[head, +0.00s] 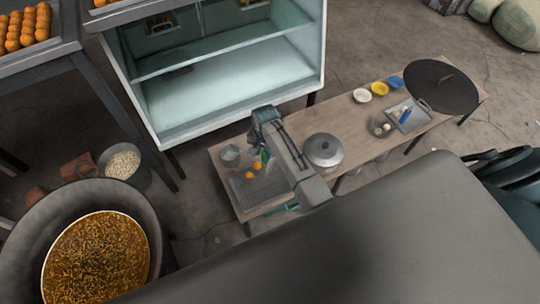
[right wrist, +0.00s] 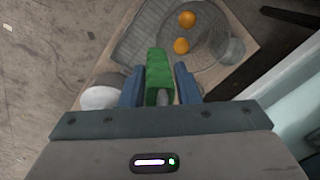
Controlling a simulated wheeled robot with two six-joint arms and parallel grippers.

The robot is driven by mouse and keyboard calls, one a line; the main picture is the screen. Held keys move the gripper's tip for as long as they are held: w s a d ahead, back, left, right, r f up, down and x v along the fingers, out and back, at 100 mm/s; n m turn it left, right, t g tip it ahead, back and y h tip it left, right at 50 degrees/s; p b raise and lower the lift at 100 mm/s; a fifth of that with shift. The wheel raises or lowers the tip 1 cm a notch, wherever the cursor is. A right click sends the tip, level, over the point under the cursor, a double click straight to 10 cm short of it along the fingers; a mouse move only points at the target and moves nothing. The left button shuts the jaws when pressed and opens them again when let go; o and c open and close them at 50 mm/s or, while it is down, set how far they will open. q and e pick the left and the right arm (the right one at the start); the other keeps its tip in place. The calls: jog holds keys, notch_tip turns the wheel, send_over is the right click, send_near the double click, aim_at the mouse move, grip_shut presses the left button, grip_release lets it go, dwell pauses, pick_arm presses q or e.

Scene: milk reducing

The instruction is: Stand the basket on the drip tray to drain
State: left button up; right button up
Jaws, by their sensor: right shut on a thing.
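My right gripper (head: 264,152) is over the near-left end of the wooden bench. In the right wrist view its two blue fingers (right wrist: 160,85) are shut on the green handle of the basket (right wrist: 159,66). The basket's wire bowl is faint beyond the handle, with two orange balls (right wrist: 183,31) showing in it; they also show in the head view (head: 253,170). The drip tray (head: 262,190), a grey mesh rectangle, lies below the balls. I cannot tell whether the basket touches it. My left gripper is not in view.
A small metal cup (head: 229,154) stands beside the tray. A lidded pot (head: 323,151) is right of my arm. Bowls (head: 379,88), a small tray (head: 408,115) and a round dark lid (head: 441,87) occupy the far bench. A glass cabinet (head: 215,85) stands behind; a large pan (head: 97,255) is left.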

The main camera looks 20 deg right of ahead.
aim_at(267, 161)
jog(key=f, duration=0.1)
jog(key=s+f, duration=0.1)
jog(key=f+n, duration=0.1)
jog(key=shift+s+d, duration=0.2)
jog(key=shift+d, duration=0.1)
notch_tip(267, 161, down, 7)
jog(key=b, duration=0.7)
jog(key=shift+s+n, duration=0.2)
jog(key=shift+n, duration=0.1)
jog(key=shift+f, duration=0.25)
jog(key=o, duration=1.1)
jog(key=r, duration=1.1)
jog(key=shift+s+d, duration=0.2)
jog(key=shift+d, duration=0.05)
